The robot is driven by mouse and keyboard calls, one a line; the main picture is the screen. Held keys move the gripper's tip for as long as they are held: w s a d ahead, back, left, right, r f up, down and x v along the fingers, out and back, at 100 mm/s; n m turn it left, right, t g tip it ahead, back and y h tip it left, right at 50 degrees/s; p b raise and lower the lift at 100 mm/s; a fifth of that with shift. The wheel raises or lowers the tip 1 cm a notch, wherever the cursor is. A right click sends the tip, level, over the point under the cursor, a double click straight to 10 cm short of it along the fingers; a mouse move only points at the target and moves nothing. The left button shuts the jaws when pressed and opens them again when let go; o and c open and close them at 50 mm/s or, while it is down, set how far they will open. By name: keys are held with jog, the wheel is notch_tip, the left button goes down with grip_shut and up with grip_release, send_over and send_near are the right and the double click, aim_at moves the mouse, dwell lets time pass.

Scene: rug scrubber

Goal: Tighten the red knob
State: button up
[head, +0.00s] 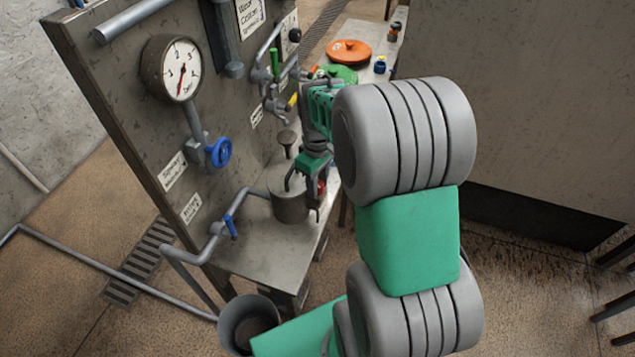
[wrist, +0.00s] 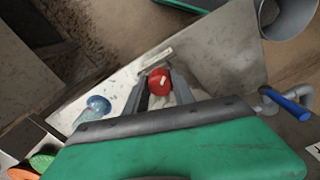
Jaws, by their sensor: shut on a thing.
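The red knob (wrist: 159,82) is round with a pale mark on its face. In the wrist view it sits between the two dark fingers of my gripper (wrist: 160,88), which is shut on it. In the head view my gripper (head: 306,200) is beside the grey metal canister on the bench, and a bit of the red knob (head: 321,187) shows next to the fingers. The rest of the knob is hidden there by my gripper.
The grey canister (head: 288,206) stands on a metal bench (head: 262,252) below a panel with a gauge (head: 172,69) and a blue valve wheel (head: 219,152). A blue-handled pipe (head: 231,227) runs in front. A bucket (head: 248,322) stands on the floor. Orange (head: 350,51) and green lids lie behind.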

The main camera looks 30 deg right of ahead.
grip_shut()
jog(key=shift+n, duration=0.8)
jog(key=o, duration=1.1)
grip_release()
jog(key=shift+c, duration=0.2)
jog(key=shift+r, duration=0.15)
notch_tip(320, 180, up, 8)
jog(key=shift+f, duration=0.2)
